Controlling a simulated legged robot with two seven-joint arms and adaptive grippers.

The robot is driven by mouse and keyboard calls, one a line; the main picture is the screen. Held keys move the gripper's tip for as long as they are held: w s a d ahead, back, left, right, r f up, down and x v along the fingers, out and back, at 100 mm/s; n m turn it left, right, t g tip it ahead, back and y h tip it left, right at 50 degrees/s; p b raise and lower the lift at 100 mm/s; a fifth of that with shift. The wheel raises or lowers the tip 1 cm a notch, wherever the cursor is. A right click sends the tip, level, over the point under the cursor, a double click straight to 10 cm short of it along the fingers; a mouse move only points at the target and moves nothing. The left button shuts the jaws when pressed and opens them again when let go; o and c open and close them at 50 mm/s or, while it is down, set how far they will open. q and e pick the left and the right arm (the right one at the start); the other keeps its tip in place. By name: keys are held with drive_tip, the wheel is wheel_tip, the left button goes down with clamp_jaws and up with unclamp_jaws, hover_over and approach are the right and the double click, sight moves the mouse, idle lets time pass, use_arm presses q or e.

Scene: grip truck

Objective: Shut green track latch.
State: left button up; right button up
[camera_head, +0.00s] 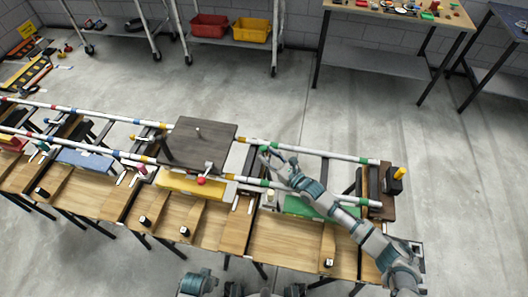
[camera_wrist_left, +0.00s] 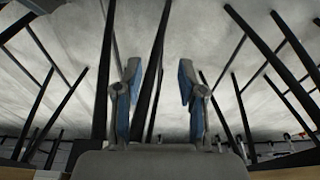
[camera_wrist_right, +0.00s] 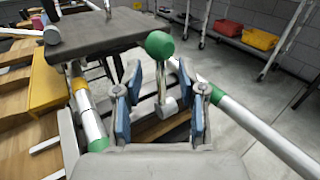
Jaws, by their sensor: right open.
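The green track latch, a metal lever with a green ball knob (camera_wrist_right: 160,45), stands up from the far rail in the right wrist view. The knob also shows small in the head view (camera_head: 264,149). My right gripper (camera_wrist_right: 160,100) is open, its blue-padded fingers on either side of the lever below the knob. I cannot tell whether they touch it. In the head view my right gripper (camera_head: 270,154) is at the far rail, partly hiding the latch. My left gripper (camera_wrist_left: 160,80) is open and empty, facing table legs and floor.
A dark square platform (camera_head: 201,145) sits across the white rails (camera_head: 330,154) just left of my right gripper. Wooden tables (camera_head: 285,238) stand in front; open floor lies behind the rails.

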drive_tip(key=shift+x, duration=1.2)
drive_tip(key=shift+w+a, duration=0.15)
use_arm(q)
drive_tip(key=shift+w+r, duration=0.15)
drive_tip(key=shift+r, duration=0.65)
use_arm(e)
drive_tip(key=shift+c, duration=0.9)
clamp_jaws()
use_arm(q)
drive_tip(key=shift+s+a+f, duration=0.1)
drive_tip(key=shift+s+f, duration=0.15)
drive_tip(key=shift+s, duration=0.1)
use_arm(e)
drive_tip(key=shift+r, duration=0.1)
